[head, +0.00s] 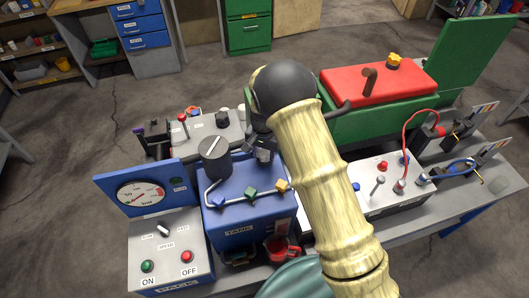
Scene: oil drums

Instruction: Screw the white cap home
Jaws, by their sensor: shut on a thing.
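My gripper (262,150) is dark and points down over the back right part of the blue tank (243,232), which is labelled TANK. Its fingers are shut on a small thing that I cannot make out. I cannot see the white cap anywhere; my gripper and arm may hide it, and I cannot tell whether it touches a threaded neck. A dark grey cylinder (214,157) stands on the tank, left of my gripper. Blue, green (250,192) and yellow (282,186) valve handles sit on a pipe along the tank's front.
A gauge panel (141,194) and a switch box (168,245) stand at the left. A red cup (278,250) is in front of the tank. A green box with a red lid (375,84) and a white lever box (390,185) are at the right. My pale arm covers the middle.

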